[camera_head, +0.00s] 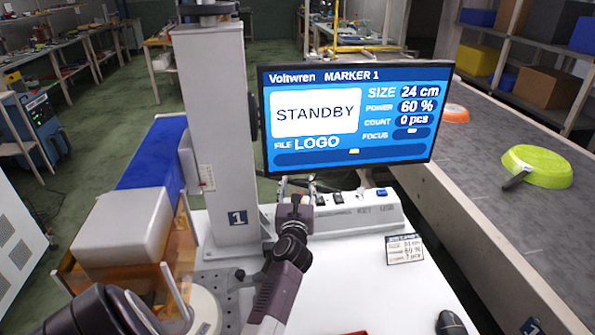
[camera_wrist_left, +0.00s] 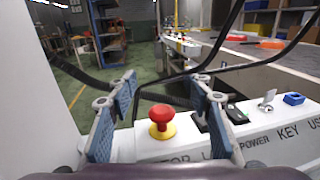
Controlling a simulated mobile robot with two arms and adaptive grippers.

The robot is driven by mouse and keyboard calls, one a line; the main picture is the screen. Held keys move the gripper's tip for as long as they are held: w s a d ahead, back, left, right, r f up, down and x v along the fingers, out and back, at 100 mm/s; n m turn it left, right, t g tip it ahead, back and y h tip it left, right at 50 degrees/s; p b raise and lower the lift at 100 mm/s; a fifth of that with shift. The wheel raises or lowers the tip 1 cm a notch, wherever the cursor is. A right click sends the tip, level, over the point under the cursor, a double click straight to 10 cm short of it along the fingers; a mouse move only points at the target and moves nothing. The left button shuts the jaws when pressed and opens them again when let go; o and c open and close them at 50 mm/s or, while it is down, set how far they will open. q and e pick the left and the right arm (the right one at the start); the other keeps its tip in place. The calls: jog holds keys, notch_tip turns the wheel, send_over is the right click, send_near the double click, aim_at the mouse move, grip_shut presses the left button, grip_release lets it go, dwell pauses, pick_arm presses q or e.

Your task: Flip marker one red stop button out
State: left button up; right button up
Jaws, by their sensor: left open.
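The red stop button (camera_wrist_left: 162,113) is a red mushroom head on a yellow base. It sits at the left end of the white control box (camera_wrist_left: 185,146) in the left wrist view. In the head view my left gripper hides it. My left gripper (camera_head: 295,198) is at the left part of the control box (camera_head: 375,213). Its blue-padded fingers are spread apart, and it also shows in the left wrist view (camera_wrist_left: 165,88). The button appears between the fingers, with nothing gripped. The marker one screen (camera_head: 350,115) reads STANDBY. My right gripper is not in view.
The control box also has a dark switch (camera_wrist_left: 237,115), a key (camera_wrist_left: 267,99) and a blue USB plug (camera_wrist_left: 293,99). The marker column (camera_head: 213,140) stands left of my gripper. A small card (camera_head: 404,249) lies on the white table. A conveyor (camera_head: 480,165) with pans runs at the right.

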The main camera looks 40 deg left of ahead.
pick_arm(q)
jog(key=shift+r, duration=2.5)
jog(key=shift+f, duration=0.1)
